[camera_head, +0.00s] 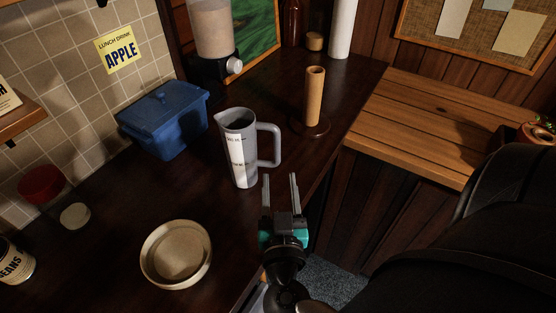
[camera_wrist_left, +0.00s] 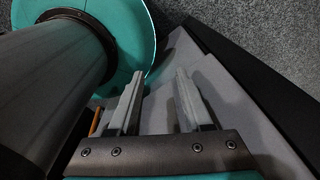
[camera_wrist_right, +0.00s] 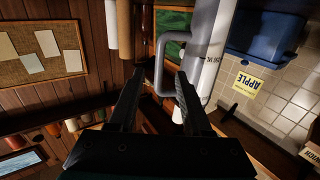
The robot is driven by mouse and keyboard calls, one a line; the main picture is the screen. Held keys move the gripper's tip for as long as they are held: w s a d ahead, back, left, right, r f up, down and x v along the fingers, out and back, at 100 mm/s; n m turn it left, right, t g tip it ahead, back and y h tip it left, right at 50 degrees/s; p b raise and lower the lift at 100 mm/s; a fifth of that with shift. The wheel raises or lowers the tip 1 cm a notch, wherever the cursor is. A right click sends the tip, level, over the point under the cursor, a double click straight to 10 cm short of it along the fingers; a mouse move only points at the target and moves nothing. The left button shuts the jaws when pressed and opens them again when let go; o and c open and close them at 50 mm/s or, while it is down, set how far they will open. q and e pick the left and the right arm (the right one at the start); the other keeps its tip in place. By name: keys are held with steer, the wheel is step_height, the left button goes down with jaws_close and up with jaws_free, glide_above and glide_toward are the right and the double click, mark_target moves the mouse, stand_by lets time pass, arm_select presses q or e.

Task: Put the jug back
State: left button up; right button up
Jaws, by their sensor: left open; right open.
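The grey jug (camera_head: 238,150) stands upright on the dark counter, with a white measuring strip on its side and its handle (camera_head: 277,145) toward the right. My right gripper (camera_head: 280,178) is open and empty just in front of the jug, below its handle in the head view. In the right wrist view the jug (camera_wrist_right: 208,50) and its handle show beyond the open fingers (camera_wrist_right: 155,90), with the handle apart from them. My left gripper (camera_wrist_left: 160,88) is open and empty in the left wrist view, over parts of my own body and a grey carpet. It is not seen in the head view.
A blue lidded box (camera_head: 165,120) stands left of the jug. A wooden paper-roll holder (camera_head: 314,95) stands behind it on the right. A round beige dish (camera_head: 177,254) lies front left, near a beans can (camera_head: 14,262). A blender (camera_head: 213,35) is at the back.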

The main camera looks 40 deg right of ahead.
steer(key=shift+v, duration=1.6)
